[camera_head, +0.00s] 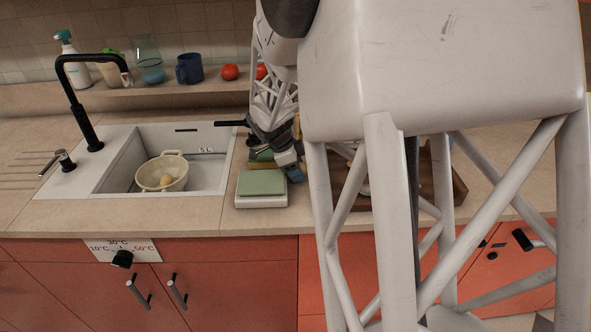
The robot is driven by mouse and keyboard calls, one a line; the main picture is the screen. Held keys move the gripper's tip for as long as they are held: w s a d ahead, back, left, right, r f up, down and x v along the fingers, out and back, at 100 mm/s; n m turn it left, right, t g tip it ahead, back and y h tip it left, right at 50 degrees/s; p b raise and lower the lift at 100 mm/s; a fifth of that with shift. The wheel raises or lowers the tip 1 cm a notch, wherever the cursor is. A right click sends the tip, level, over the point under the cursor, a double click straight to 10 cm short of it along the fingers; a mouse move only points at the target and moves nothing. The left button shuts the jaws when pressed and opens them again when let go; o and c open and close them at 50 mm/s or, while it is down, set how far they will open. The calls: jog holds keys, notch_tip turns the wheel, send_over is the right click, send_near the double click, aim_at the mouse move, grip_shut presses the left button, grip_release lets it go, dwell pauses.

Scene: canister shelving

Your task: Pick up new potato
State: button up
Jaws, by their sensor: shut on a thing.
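A small yellowish potato (166,180) lies in a cream colander (174,160) that stands in the white sink (205,172). My gripper (285,160) is to the right of the sink, above the back of the kitchen scale (261,184), well apart from the colander. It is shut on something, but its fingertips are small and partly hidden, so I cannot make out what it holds. A yellow-green thing (262,157) shows just behind the scale, close to my gripper.
A black faucet (85,110) rises at the sink's left. A dark handle (230,123) points left near my gripper. A wooden tray (458,188) is mostly hidden behind my arm. The ledge holds a spray bottle (68,62), a blue mug (189,69) and a tomato (230,72).

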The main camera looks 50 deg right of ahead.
jog(key=shift+f, duration=0.3)
jog(key=o, duration=1)
jog(key=shift+o, duration=0.2)
jog(key=shift+r, duration=0.1)
jog(key=v, duration=1.2)
jog(key=shift+o, duration=0.3)
jog(key=shift+s, duration=0.1)
